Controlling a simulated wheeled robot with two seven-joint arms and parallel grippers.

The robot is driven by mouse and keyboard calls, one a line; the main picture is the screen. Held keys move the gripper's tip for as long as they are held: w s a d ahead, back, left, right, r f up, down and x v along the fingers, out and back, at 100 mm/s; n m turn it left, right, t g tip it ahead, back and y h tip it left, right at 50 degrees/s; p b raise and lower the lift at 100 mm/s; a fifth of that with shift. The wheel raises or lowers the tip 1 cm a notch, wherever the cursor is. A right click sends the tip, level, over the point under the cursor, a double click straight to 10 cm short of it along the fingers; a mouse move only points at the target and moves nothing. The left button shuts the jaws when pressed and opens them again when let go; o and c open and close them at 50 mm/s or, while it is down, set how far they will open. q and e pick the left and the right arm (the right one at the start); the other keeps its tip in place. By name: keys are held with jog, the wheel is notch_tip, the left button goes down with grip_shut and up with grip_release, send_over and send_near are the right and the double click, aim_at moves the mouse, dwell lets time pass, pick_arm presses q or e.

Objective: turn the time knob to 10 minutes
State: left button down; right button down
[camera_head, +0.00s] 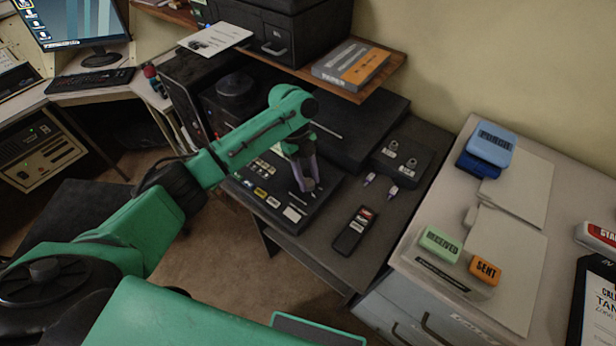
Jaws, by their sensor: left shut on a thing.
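A low black console panel (320,204) lies on the dark desk, with a row of small coloured labels or buttons on its top. My left arm reaches in from the left, and my left gripper (309,184) points down at this panel. Its fingers are closed around a small greyish knob (311,186) near the panel's right part. The fingers hide most of the knob, so I cannot read its pointer or scale. My right gripper is not in view.
A black handset (355,229) lies right of the panel. A shelf above holds a grey-and-orange box (351,64). The white cabinet at right carries RECEIVED (439,243) and SENT (485,270) blocks.

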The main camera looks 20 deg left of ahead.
pick_arm(q)
jog(key=shift+c, duration=2.3)
grip_release()
jog(key=b+v, duration=0.1)
jog(key=v, duration=1.3)
jog(key=shift+r+b, duration=0.4)
